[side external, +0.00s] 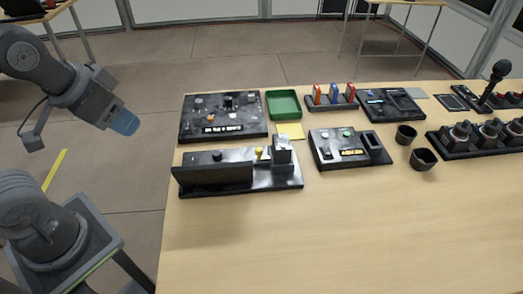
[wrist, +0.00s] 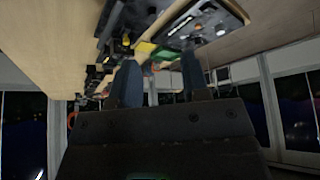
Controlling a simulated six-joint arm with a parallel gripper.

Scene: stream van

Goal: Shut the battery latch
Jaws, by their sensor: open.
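No part is clearly marked as the battery latch in these views. A long black unit (side external: 240,182) at the front left of the table carries an upright black panel (side external: 214,174), a small yellow knob (side external: 259,152) and an upright block (side external: 282,152) at its right end; I cannot tell whether the latch is among these. My gripper (side external: 125,122) with blue fingertips hangs left of the table, apart from everything. In the wrist view my gripper (wrist: 161,78) is open and empty, with the table units beyond the fingers, small and dark.
A black panel (side external: 222,131) with knobs, a green tray (side external: 283,92), a yellow pad (side external: 290,131), a button box (side external: 350,162) and two dark cups (side external: 422,159) stand on the table (side external: 330,235). Its front is bare. A lever row (side external: 460,150) is at the right.

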